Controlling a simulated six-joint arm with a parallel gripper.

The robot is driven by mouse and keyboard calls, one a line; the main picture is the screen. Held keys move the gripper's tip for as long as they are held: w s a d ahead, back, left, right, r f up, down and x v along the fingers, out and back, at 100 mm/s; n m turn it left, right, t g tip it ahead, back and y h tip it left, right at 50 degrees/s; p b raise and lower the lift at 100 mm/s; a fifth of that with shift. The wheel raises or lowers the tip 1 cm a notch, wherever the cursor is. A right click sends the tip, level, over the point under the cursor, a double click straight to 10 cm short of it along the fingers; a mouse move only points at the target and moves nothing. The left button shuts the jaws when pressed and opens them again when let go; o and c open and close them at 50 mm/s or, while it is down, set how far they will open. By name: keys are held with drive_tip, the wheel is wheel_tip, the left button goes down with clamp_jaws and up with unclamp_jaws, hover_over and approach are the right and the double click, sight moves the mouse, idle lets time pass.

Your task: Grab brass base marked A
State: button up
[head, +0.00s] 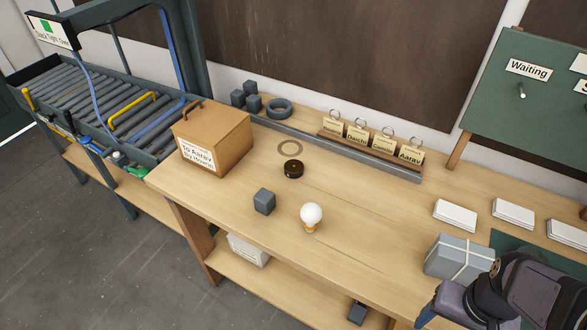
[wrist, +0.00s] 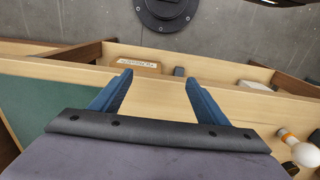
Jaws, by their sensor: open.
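A small dark round piece with a brass-coloured rim (head: 293,169) lies on the workbench, right of the cardboard box; no letter A is readable on it.
A grey strapped box (head: 458,257) stands beside my arm. A grey cube (head: 264,201) lies left of the bulb. The cardboard box (head: 212,137) stands at the left end; a rack of name tags (head: 372,142) stands at the back. The bench between bulb and strapped box is clear.

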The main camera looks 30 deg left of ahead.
sight(293, 167)
drive_tip(key=shift+w+r, duration=0.1)
